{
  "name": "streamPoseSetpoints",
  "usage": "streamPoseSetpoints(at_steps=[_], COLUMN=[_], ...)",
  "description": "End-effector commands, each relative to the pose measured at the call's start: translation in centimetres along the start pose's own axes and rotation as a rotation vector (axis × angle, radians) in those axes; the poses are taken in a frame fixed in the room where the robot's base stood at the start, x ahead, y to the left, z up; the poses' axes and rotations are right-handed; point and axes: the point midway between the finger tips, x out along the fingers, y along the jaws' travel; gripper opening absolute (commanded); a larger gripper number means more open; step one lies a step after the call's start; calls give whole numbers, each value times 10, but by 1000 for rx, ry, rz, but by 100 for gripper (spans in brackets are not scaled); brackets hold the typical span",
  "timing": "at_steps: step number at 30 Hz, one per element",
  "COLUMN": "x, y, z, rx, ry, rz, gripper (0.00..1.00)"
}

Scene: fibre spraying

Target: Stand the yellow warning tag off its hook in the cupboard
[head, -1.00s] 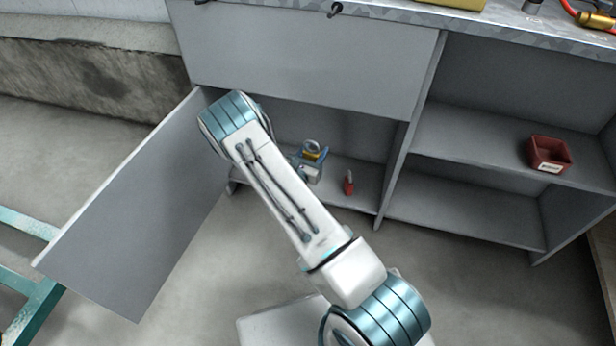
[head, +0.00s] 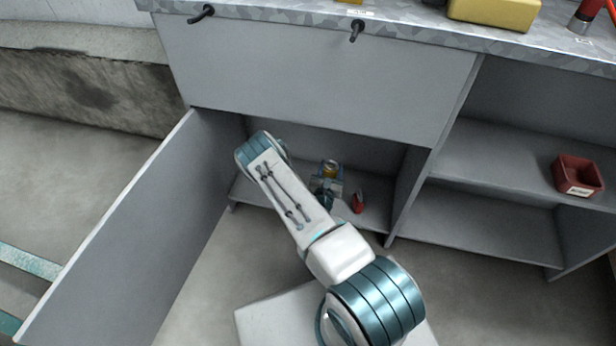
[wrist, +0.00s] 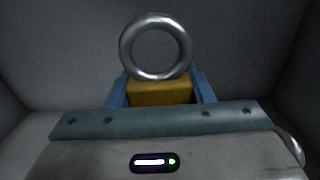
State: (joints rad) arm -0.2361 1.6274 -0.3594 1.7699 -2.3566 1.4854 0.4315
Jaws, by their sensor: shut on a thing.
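The yellow warning tag (wrist: 158,92) sits between the blue fingers of my gripper (wrist: 160,88) in the wrist view, and a round metal ring (wrist: 156,46) stands above it. My gripper is shut on the tag. In the head view my gripper (head: 328,184) and the yellow of the tag (head: 331,168) are inside the open cupboard, low near its floor (head: 375,216). Whether the tag touches the cupboard floor is not clear. Two dark hooks stick out above the cupboard, a left one (head: 202,14) and a right one (head: 357,30); no tag hangs on them.
A small red object (head: 358,203) stands on the cupboard floor just right of my gripper. The cupboard door (head: 120,230) is open to the left. A divider (head: 412,185) bounds the right side. A red bin (head: 578,175) sits on the right shelf.

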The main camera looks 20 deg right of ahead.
Motion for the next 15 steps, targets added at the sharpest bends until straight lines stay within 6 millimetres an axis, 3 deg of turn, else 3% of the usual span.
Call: streamPoseSetpoints(at_steps=[5,12,15], x=[0,0,0], y=[-1,-2,-1], z=[-14,-59,-67], rx=[0,1,1], ry=[1,1,0], rz=[0,-2,-2], gripper=[19,19,19])
